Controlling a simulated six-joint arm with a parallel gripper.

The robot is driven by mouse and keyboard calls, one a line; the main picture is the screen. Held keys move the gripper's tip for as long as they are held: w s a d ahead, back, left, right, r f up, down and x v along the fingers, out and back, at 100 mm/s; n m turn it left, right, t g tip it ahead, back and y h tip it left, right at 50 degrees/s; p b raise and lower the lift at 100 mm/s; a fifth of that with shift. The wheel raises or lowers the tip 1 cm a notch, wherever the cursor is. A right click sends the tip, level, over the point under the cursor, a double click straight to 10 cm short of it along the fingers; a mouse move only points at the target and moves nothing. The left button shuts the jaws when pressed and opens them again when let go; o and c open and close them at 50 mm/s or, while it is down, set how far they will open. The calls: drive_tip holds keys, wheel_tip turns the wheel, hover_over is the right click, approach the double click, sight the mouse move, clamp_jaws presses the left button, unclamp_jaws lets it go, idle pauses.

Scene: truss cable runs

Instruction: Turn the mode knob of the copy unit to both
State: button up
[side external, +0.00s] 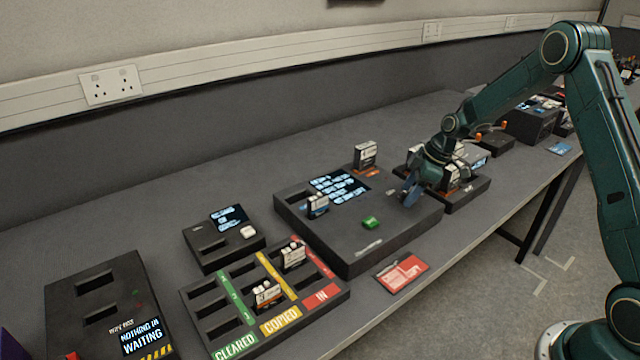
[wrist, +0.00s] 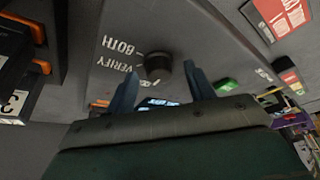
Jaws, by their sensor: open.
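The copy unit (side external: 335,240) is a dark grey box with a lit text screen (side external: 338,184) and a green button (side external: 370,222). Its mode knob (wrist: 157,66) is round and black in the wrist view, beside white marks reading BOTH (wrist: 120,48) and VERIFY (wrist: 115,73). Other marks are hidden by a finger, and I cannot tell where the knob points. My gripper (wrist: 159,74) is open, with one blue finger on each side of the knob; contact cannot be seen. In the side view my gripper (side external: 410,190) is low at the unit's right end and hides the knob.
A tray (side external: 465,203) holding cartridges stands close on the right of the unit. A red card (side external: 402,273) lies at its front. A sorting rack (side external: 215,337) marked CLEARED, COPIED and IN and a small screen box (side external: 205,262) are to the left.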

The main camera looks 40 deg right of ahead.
drive_tip(key=c, duration=1)
drive_tip(key=shift+o, duration=0.2)
drive_tip(key=shift+m, duration=0.4)
drive_tip(key=m+t+h, duration=0.1)
drive_tip(key=m, duration=0.2)
drive_tip(key=shift+s+a, duration=0.1)
drive_tip(key=shift+a, duration=0.05)
drive_tip(key=m+h, duration=0.2)
drive_tip(key=m, duration=0.3)
drive_tip(key=shift+a, duration=0.1)
drive_tip(key=m+h, duration=0.2)
drive_tip(key=m, duration=0.2)
drive_tip(key=shift+a+m, duration=0.1)
drive_tip(key=shift+m, duration=0.2)
drive_tip(key=m+g+h, duration=0.1)
drive_tip(key=m, duration=0.3)
drive_tip(key=shift+m, duration=0.3)
